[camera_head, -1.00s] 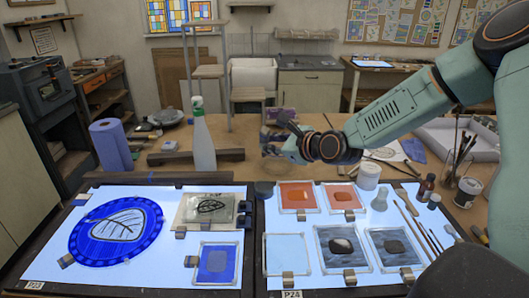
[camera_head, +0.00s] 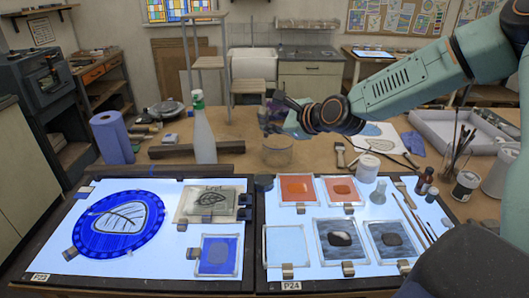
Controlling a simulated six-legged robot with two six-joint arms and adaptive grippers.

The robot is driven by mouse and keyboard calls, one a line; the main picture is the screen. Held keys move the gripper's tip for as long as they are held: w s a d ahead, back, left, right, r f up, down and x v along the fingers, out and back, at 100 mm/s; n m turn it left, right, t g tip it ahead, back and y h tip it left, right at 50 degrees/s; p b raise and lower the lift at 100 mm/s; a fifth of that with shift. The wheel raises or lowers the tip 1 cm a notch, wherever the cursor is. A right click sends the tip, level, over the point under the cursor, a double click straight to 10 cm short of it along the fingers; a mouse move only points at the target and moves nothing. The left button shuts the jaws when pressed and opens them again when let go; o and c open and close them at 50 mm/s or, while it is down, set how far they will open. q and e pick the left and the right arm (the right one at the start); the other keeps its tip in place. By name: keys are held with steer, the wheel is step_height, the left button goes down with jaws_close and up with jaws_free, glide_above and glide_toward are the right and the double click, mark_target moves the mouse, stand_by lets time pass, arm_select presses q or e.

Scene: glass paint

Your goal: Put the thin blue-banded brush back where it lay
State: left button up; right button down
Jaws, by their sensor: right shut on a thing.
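My right gripper (camera_head: 271,120) reaches in from the right above the wooden table. It is shut, with its fingers turned away from me. The thin blue-banded brush in it is too small and hidden to make out clearly, and its band does not show. A clear glass jar (camera_head: 278,154) stands just below the gripper. Several thin brushes (camera_head: 414,222) lie side by side at the right of the right light panel (camera_head: 300,216). I cannot see a blue band on any of them. My left gripper is out of view.
Painted glass tiles (camera_head: 340,238) lie on the right panel. A blue leaf roundel (camera_head: 118,222) lies on the left panel.

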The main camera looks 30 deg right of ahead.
steer(key=shift+n+g, duration=0.55)
steer(key=shift+n, duration=0.85)
steer(key=shift+n+g, duration=0.55)
steer(key=shift+n, duration=0.85)
steer(key=shift+n+h, duration=0.4)
steer(key=shift+n, duration=0.1)
steer(key=shift+n+g+h, duration=0.3)
steer(key=shift+n+g, duration=0.2)
steer(key=shift+n, duration=0.5)
steer(key=n+h, duration=0.1)
steer(key=n, duration=0.2)
steer(key=n+g+h, duration=0.1)
steer(key=n+h, duration=0.1)
steer(key=n, duration=0.2)
steer(key=n+g+h, duration=0.1)
steer(key=n+h, duration=0.1)
steer(key=n, duration=0.2)
steer(key=shift+s+d, duration=0.1)
steer(key=shift+d, duration=0.05)
